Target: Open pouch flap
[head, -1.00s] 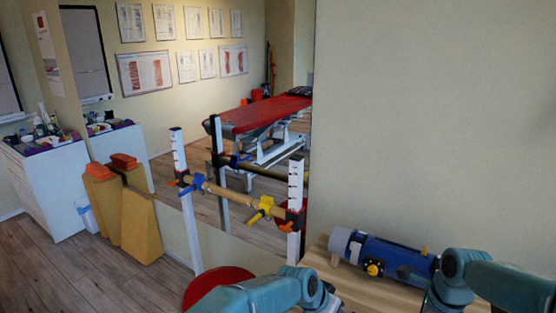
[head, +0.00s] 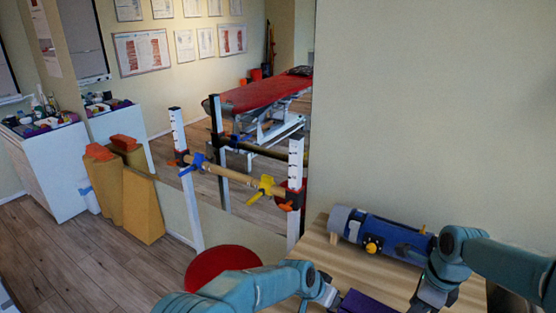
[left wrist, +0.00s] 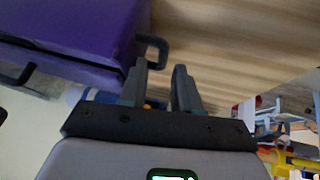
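A purple pouch (head: 366,303) lies on the wooden table, cut off by the bottom edge of the head view. In the left wrist view the purple pouch (left wrist: 65,28) fills the upper left, with a dark loop-shaped tab (left wrist: 155,44) on its near side. My left gripper (head: 328,294) is left of the pouch. In the left wrist view its fingers (left wrist: 160,70) are apart with nothing between them, and the left fingertip is close to the tab; I cannot tell if they touch. My right gripper (head: 432,298) is right of the pouch, its fingers unclear.
A blue cylinder (head: 385,235) with grey end and yellow knob lies at the back of the wooden table (head: 310,243). A rail stand (head: 232,176) and red round stool (head: 222,262) are left of it. Table between cylinder and pouch is bare.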

